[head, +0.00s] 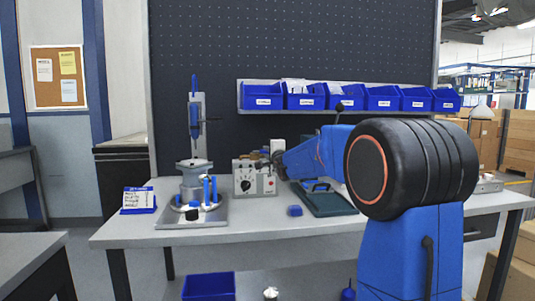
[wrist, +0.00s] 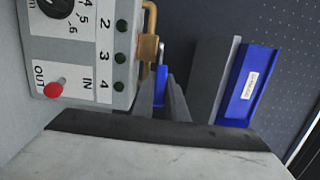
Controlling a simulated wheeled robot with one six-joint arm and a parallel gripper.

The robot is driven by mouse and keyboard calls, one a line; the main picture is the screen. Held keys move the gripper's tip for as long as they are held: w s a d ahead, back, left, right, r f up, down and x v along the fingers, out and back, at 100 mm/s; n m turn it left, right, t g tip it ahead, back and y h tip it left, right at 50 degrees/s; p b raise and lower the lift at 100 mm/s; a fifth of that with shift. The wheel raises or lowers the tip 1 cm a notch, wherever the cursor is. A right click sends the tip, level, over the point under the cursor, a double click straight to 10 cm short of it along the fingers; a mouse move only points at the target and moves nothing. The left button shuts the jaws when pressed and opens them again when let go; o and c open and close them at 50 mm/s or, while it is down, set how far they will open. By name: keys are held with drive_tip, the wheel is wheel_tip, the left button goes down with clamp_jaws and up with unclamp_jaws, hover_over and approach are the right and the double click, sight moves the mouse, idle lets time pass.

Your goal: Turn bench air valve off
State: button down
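The bench air valve shows in the wrist view as a brass pipe (wrist: 151,42) beside a grey control box (wrist: 85,60), with a small blue lever (wrist: 160,76) near it. My gripper (wrist: 162,88) has its two grey fingertips on either side of the blue lever, with a narrow gap between them. I cannot tell whether the fingers touch the lever. In the head view my gripper (head: 277,160) is at the right side of the control box (head: 252,178), and the valve is mostly hidden by it.
The control box has a dial (wrist: 57,6) and a red knob (wrist: 53,90). A press-like fixture (head: 194,150) stands to the left. Blue bins (head: 303,97) hang behind.

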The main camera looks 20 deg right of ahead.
drive_tip(key=c, duration=1.8)
unclamp_jaws()
drive_tip(key=shift+d, duration=0.1)
drive_tip(key=shift+o, duration=0.2)
drive_tip(key=shift+s, duration=0.1)
drive_tip(key=s+a, duration=0.2)
drive_tip(key=s, duration=1.5)
drive_tip(key=shift+a, duration=0.15)
